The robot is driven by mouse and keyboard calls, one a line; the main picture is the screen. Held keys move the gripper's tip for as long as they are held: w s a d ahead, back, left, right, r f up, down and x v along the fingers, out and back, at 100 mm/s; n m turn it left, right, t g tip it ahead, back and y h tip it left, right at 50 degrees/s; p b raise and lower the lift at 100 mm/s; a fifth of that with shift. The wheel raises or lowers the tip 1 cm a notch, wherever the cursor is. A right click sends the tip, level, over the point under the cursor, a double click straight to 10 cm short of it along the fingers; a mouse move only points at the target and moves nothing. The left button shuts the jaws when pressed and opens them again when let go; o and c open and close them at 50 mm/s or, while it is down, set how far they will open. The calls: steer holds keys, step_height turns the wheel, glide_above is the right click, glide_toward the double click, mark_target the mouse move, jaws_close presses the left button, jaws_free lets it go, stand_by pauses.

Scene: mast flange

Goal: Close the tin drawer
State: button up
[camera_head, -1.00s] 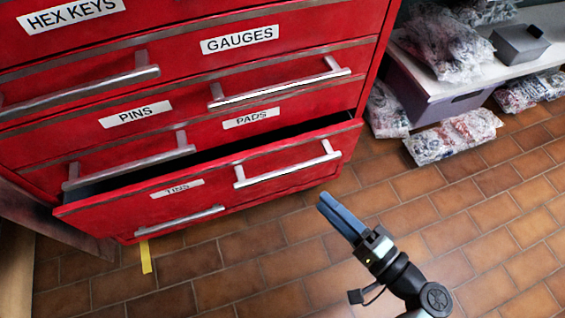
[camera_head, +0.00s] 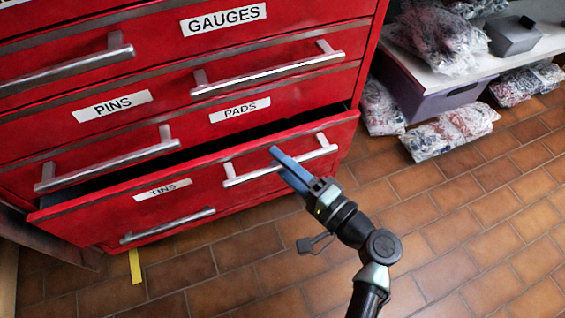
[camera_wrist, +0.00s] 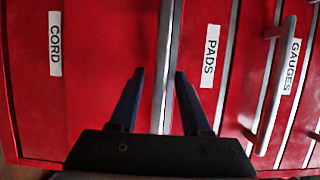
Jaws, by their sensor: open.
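The tin drawer (camera_head: 200,197), red with a label that appears to read "TINS", stands partly pulled out of the red cabinet. A dark gap shows behind its top edge. Bright bar handles sit on its right (camera_head: 280,163) and lower left (camera_head: 167,225). My gripper (camera_head: 275,152) is in front of the drawer's right part, its blue fingers overlapping the right handle in the picture; contact cannot be told. In the wrist view my gripper (camera_wrist: 159,72) is open, with a metallic bar or edge (camera_wrist: 165,50) between the fingers in the picture.
Closed drawers labelled PINS (camera_head: 112,105), PADS (camera_head: 240,110) and GAUGES (camera_head: 223,18) are above. A white shelf (camera_head: 435,82) with bagged goods (camera_head: 440,40) stands at right; more bags (camera_head: 450,132) lie on the floor. The tiled floor (camera_head: 450,230) at front right is clear.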

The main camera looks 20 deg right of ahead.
jaws_close()
stand_by(1.3)
